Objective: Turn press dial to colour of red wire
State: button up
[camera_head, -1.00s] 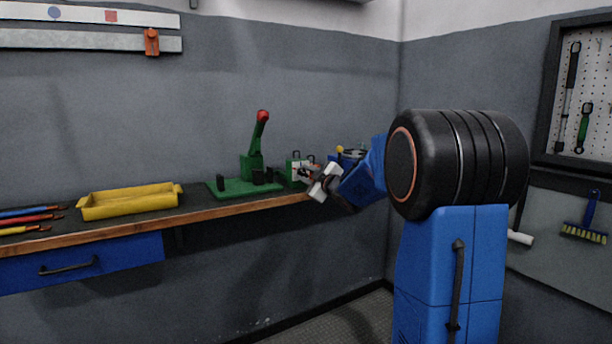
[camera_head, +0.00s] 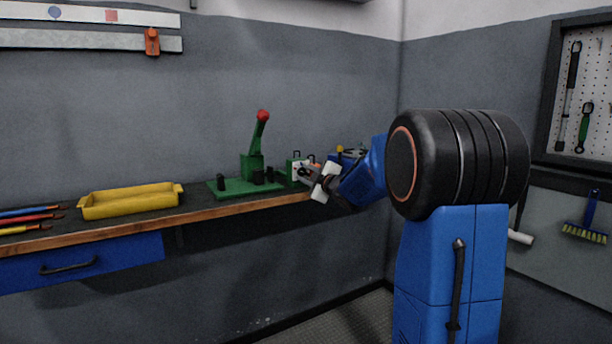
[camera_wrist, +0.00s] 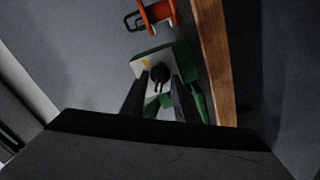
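The green press (camera_head: 252,168) with its red-knobbed lever stands on the bench. Its control box (camera_head: 293,169) has a pale face, partly hidden by my gripper (camera_head: 312,172). In the wrist view the black dial (camera_wrist: 160,72) sits on a white plate (camera_wrist: 144,69) with a yellow mark at its upper left. The fingers of my gripper (camera_wrist: 161,80) are apart, with their tips on either side of the dial; contact is unclear. The red wire (camera_head: 28,218) lies at the bench's left end, between a blue wire (camera_head: 25,211) and a yellow wire (camera_head: 20,230).
A yellow tray (camera_head: 130,211) sits on the bench between the wires and the press. An orange object (camera_wrist: 155,14) is close beyond the dial plate in the wrist view. The bench's wooden edge (camera_wrist: 216,60) runs along the right there.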

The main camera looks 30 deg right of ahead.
jog(key=s, duration=1.7)
jog(key=shift+s+d, duration=0.2)
jog(key=shift+d, duration=0.1)
jog(key=s+a+f+m+g, duration=0.4)
jog(key=s+a+f, duration=0.3)
jog(key=s, duration=0.4)
jog(key=s+a+f+m+g, duration=0.4)
jog(key=s+a+f, duration=0.4)
jog(key=s, duration=0.4)
jog(key=s+a+f+m+g, duration=0.4)
jog(key=s+a+f, duration=0.3)
jog(key=s, duration=0.4)
jog(key=shift+s+a+f+m+g+h, duration=0.25)
jog(key=shift+s+m+g+h, duration=0.1)
jog(key=shift+g, duration=0.25)
